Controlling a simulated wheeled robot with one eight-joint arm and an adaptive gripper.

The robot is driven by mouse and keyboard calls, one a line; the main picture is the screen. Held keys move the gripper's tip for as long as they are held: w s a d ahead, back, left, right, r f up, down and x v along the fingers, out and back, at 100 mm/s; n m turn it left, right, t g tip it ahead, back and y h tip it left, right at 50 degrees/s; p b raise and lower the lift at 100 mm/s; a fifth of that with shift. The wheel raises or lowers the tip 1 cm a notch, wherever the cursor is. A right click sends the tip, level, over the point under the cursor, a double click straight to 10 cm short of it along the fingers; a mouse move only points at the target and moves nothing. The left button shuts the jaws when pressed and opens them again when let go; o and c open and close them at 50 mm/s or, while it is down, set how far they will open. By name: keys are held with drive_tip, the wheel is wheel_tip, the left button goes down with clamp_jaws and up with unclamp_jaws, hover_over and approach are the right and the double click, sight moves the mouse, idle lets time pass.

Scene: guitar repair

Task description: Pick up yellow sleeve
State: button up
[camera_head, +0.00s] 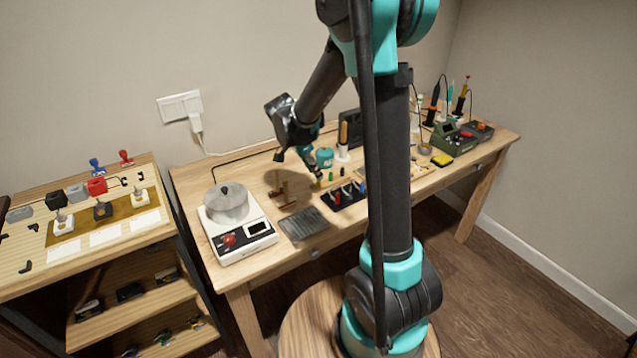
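My arm reaches over the bench from above. My gripper (311,165) is low over the bench, to the left of the yellow piece and close to the small green pieces. Its fingers are too small and dark to show whether they are open or shut, and I see nothing clearly held.
A soldering station (449,137) and yellow sponge (442,160) are at right. A side shelf (128,310) stands left.

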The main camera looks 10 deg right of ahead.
drive_tip(key=x, duration=0.4)
drive_tip(key=shift+a+f, duration=0.1)
drive_tip(key=shift+c, duration=0.2)
drive_tip(key=c, duration=0.8)
